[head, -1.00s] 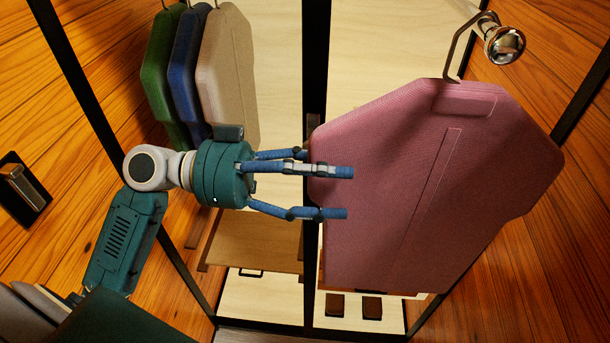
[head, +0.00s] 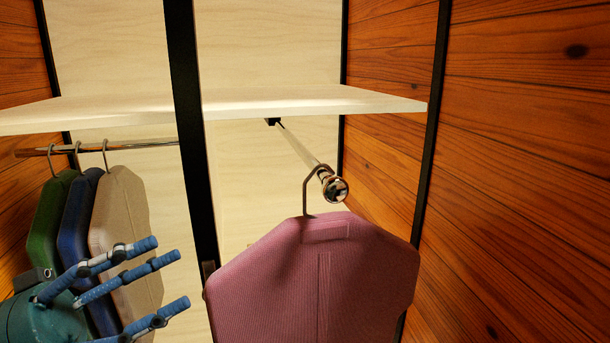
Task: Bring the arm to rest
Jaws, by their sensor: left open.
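My left gripper (head: 165,275) is at the lower left of the head view, with its blue fingers spread apart and nothing between them. It is in front of the beige garment (head: 118,200) and left of the pink garment (head: 312,275). The pink garment hangs by its hook from a metal rod (head: 305,155) with a round chrome end. A gap shows between my fingertips and the pink garment. Most of my left arm is below the frame. My right gripper is not in view.
A blue garment (head: 76,215) and a green garment (head: 50,225) hang beside the beige one from a rail (head: 140,145) at left. A pale shelf (head: 300,103) spans above. A black upright post (head: 186,120) stands between the two sides. Wood-plank wall (head: 530,150) is at right.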

